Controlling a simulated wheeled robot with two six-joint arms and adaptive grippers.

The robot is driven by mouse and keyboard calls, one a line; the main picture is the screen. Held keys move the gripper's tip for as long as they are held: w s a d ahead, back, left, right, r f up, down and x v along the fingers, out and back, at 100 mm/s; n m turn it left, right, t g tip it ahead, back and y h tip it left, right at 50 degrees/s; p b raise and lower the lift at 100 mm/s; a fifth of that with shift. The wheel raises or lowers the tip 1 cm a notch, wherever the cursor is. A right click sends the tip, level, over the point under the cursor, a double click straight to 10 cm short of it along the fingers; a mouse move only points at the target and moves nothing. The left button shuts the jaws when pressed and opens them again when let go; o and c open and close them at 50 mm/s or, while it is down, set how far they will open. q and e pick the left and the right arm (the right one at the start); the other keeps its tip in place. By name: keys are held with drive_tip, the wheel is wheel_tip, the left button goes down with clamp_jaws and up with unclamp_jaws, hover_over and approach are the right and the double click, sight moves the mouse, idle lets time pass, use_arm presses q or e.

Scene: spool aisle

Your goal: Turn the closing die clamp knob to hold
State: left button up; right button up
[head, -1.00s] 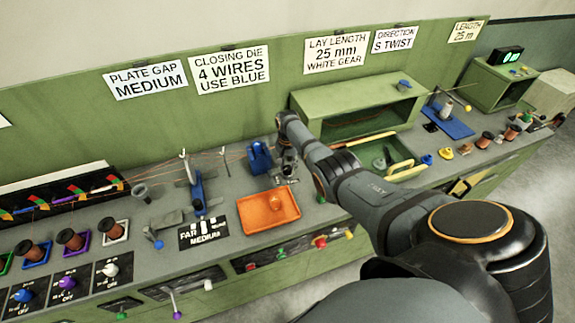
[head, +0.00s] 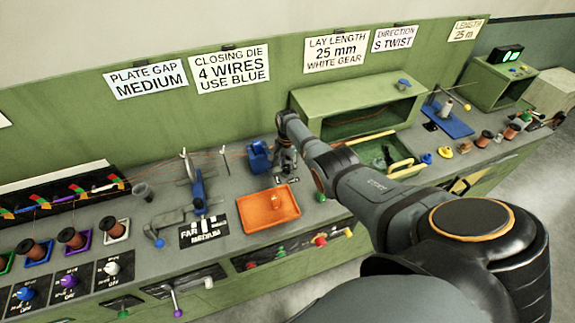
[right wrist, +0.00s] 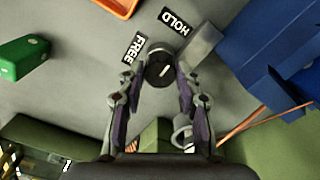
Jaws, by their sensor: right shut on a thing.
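The clamp knob (right wrist: 160,68) is a dark round knob with a short white mark, seen from above in the right wrist view. My right gripper (right wrist: 159,78) is shut on it, one finger on each side. The FREE label (right wrist: 134,47) and the HOLD label (right wrist: 175,20) lie on the bench beyond it. The white mark is too small to tell which label it points at. The blue closing die stand (right wrist: 265,50) is to the right. In the head view my right gripper (head: 286,160) reaches down beside the blue stand (head: 259,157).
An orange tray (head: 268,208) lies in front of the knob. A green block (right wrist: 24,57) is at left in the wrist view. A green open cabinet (head: 355,105) stands behind my right arm. Thin wires run to the blue stand.

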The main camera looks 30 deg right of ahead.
sight(287, 167)
drive_tip(key=o, duration=1.2)
drive_tip(key=shift+c, duration=0.2)
drive_tip(key=shift+r, duration=0.1)
wheel_tip(287, 167, up, 12)
